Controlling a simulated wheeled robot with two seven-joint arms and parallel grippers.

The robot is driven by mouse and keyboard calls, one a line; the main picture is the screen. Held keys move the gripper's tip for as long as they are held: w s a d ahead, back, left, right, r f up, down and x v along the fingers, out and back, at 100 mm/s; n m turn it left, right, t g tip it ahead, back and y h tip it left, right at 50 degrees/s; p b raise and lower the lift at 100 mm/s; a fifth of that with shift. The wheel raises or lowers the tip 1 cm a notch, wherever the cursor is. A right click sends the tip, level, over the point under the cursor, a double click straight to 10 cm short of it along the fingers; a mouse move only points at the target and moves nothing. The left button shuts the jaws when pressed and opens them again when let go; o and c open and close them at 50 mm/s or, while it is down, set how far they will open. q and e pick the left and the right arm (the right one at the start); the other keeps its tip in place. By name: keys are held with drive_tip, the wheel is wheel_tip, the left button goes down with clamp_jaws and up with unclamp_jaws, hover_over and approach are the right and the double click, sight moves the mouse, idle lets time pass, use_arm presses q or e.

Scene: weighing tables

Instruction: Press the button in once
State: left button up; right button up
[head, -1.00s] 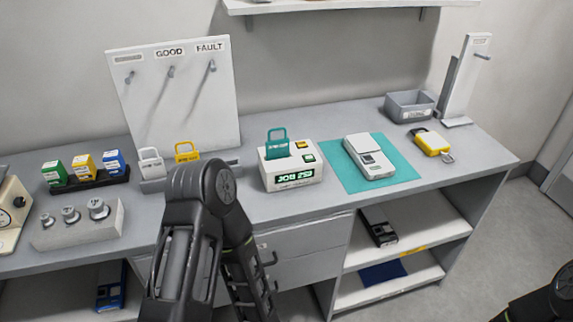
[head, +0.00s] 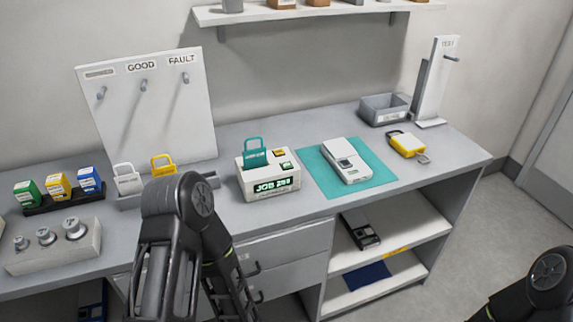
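A white job box (head: 268,183) stands on the grey counter, with a lit green display reading what looks like "JOB 253". Its top carries a small yellow button (head: 279,153) and a small green button (head: 286,165). A teal tag with a loop handle (head: 255,156) stands upright in the box's top. My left arm rises in front of the counter, left of the box, but its gripper does not show. A piece of my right arm shows at the bottom right corner, and its gripper is also out of sight. Nothing of mine touches the box.
A white handheld device (head: 346,160) lies on a teal mat (head: 328,184) right of the box. A yellow padlock (head: 407,145) and grey bin (head: 384,109) are further right. White and yellow tags (head: 163,165) stand left. The counter front before the box is clear.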

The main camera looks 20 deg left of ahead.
use_arm(q)
clamp_jaws()
idle(1.4)
